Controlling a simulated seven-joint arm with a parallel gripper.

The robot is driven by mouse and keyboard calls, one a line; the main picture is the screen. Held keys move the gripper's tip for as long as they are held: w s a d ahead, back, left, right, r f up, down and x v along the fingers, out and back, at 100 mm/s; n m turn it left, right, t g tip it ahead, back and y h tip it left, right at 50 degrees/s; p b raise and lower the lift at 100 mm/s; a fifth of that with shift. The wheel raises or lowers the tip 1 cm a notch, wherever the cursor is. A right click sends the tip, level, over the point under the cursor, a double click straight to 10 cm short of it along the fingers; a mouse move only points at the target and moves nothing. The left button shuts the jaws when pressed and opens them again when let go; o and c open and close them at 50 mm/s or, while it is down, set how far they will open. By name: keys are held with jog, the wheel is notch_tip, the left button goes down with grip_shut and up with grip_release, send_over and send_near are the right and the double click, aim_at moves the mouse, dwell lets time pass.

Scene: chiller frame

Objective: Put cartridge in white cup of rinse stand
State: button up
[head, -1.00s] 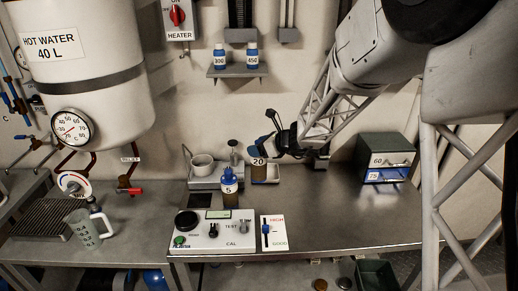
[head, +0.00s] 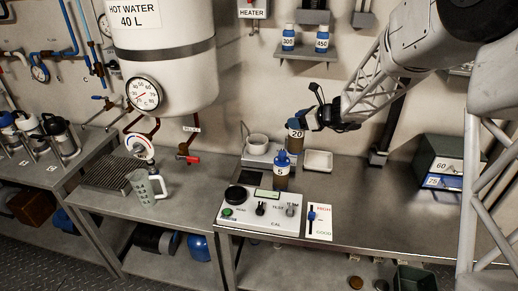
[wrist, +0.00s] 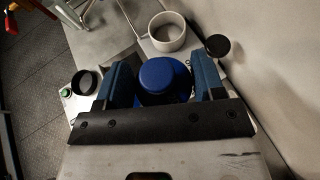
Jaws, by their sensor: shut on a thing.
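My gripper (head: 306,121) is shut on a blue-capped cylindrical container labelled 20 (head: 296,134), which I take to be the cartridge. It is held upright above the rear bench, left of the white tray (head: 318,160). In the wrist view its blue cap (wrist: 163,77) sits between the two fingers (wrist: 163,85). The white cup (head: 257,141) stands on the light rinse stand (head: 258,158), left of the held container. The cup also shows in the wrist view (wrist: 167,31), open at the top and beyond the cap. The cartridge's lower end is partly hidden behind the bottle labelled 5.
A blue-capped bottle labelled 5 (head: 281,172) stands close in front. The test meter (head: 262,210) lies nearer the bench edge. A dark-topped round piece (wrist: 217,47) stands right of the cup in the wrist view.

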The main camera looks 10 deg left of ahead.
jog(key=w+a+n+g, duration=0.2)
jog(key=w+a, duration=0.2)
jog(key=a, duration=0.4)
jog(key=w+a+r+n+g+y, duration=0.1)
jog(key=w+a, duration=0.3)
jog(key=a, duration=0.4)
jog(key=shift+a+r+n+g, duration=0.15)
jog(key=shift+r+n+g, duration=0.05)
jog(key=shift+n+g, duration=0.3)
jog(key=shift+f, duration=1.45)
jog(key=shift+f, duration=2.7)
jog(key=o, duration=1.3)
jog(key=shift+c, duration=0.2)
